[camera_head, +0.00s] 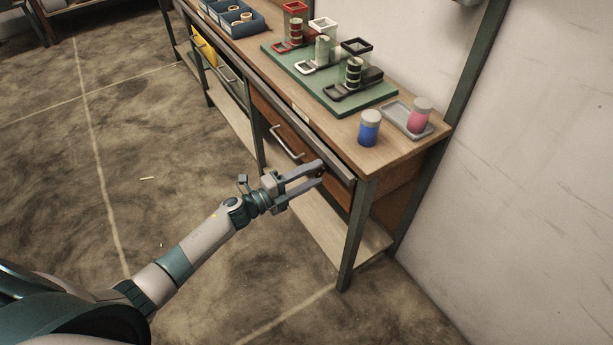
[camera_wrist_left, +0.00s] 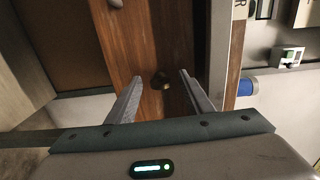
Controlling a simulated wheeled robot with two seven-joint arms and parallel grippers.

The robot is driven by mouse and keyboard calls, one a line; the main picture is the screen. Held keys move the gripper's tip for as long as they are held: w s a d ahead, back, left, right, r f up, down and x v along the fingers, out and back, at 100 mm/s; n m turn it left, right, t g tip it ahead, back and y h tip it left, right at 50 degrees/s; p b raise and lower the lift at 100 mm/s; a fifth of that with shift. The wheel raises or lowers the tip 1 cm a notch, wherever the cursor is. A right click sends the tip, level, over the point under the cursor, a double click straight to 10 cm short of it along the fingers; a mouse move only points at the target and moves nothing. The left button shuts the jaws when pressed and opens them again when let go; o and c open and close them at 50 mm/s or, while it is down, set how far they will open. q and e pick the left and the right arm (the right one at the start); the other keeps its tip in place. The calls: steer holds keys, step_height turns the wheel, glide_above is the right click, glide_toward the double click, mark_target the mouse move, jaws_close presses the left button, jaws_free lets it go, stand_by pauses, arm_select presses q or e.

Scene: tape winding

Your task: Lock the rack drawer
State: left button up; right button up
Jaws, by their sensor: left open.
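The rack drawer (camera_head: 276,119) is the brown wooden front under the workbench top, with a pale bar handle (camera_head: 287,144). Its wooden front also fills the middle of the left wrist view (camera_wrist_left: 150,38). A small dark brass lock piece (camera_wrist_left: 160,81) sits on that front. My left gripper (camera_head: 320,172) is open at the drawer's right part. In the left wrist view its two fingers (camera_wrist_left: 162,77) stand on either side of the lock piece, with visible gaps. I cannot tell whether the fingertips touch the wood. My right gripper is in neither view.
The workbench top (camera_head: 335,130) overhangs the drawer just above my gripper. On it stand a blue jar (camera_head: 369,128), a pink jar (camera_head: 420,113) on a grey tray (camera_head: 393,113), and a green board (camera_head: 375,105) with spool stands. A lower shelf (camera_head: 325,228) and bench leg (camera_head: 356,235) lie below. The floor is open at left.

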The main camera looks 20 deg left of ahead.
arm_select(q)
steer(key=b+v, duration=0.1)
steer(key=v, duration=1.6)
steer(key=shift+b, duration=0.4)
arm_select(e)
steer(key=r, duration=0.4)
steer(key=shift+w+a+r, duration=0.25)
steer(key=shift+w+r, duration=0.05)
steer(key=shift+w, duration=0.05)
arm_select(q)
steer(key=shift+s+a, duration=0.15)
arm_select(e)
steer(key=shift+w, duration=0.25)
